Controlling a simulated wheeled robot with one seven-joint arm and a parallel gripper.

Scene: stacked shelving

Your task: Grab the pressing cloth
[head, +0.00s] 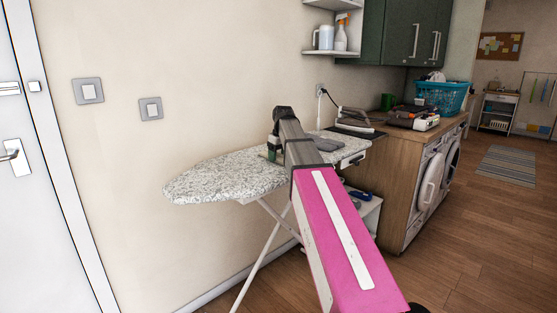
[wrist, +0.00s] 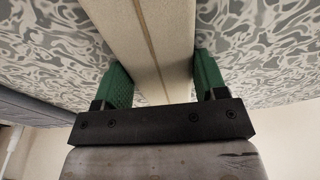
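A pale beige folded strip with a brown line along it, which looks like the pressing cloth (wrist: 165,35), lies on the patterned ironing board (head: 210,182). In the wrist view it runs between the green fingers of my gripper (wrist: 163,80). The fingers stand wide apart, one along each side of it. I cannot tell whether they touch it. In the head view my gripper (head: 273,148) points down at the board top, and my arm hides most of the strip.
A grey folded item (head: 325,144) lies on the board to the right of my gripper. A wooden counter (head: 400,165) with a blue basket (head: 440,97) stands behind. The wall is close behind the board.

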